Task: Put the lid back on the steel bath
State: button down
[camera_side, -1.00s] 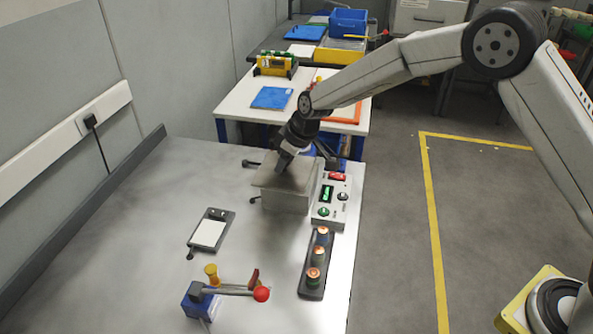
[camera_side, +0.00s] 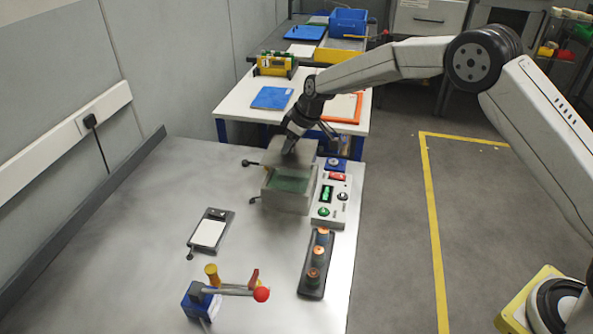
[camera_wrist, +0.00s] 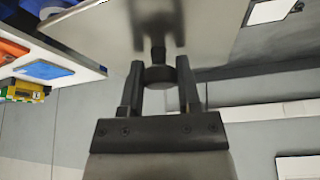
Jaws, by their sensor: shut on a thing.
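The steel bath (camera_side: 285,201) is an open box near the right edge of the metal bench, with greenish liquid (camera_side: 290,180) inside. My gripper (camera_side: 289,146) is behind the bath in the side view, shut on the knob (camera_wrist: 160,74) of the lid. The lid is a grey plate (camera_side: 300,157), held at the bath's far side, clear of most of the opening. Whether it touches the far rim I cannot tell. In the wrist view the lid (camera_wrist: 105,27) spans the top and my gripper (camera_wrist: 159,68) has one finger on each side of the dark knob.
A control box (camera_side: 331,197) with a green display stands close to the bath's right. A rack with several orange-topped vials (camera_side: 316,262) is in front. A clipboard-like pad (camera_side: 209,231) and a blue-based lever device (camera_side: 204,299) lie left and forward. Bench space at the left is clear.

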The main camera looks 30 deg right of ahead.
jog(key=shift+f, duration=3.1)
jog(key=shift+f, duration=0.5)
dwell(0.5)
dwell(0.3)
grip_release()
jog(key=shift+r, duration=0.15)
jog(key=shift+r, duration=3.3)
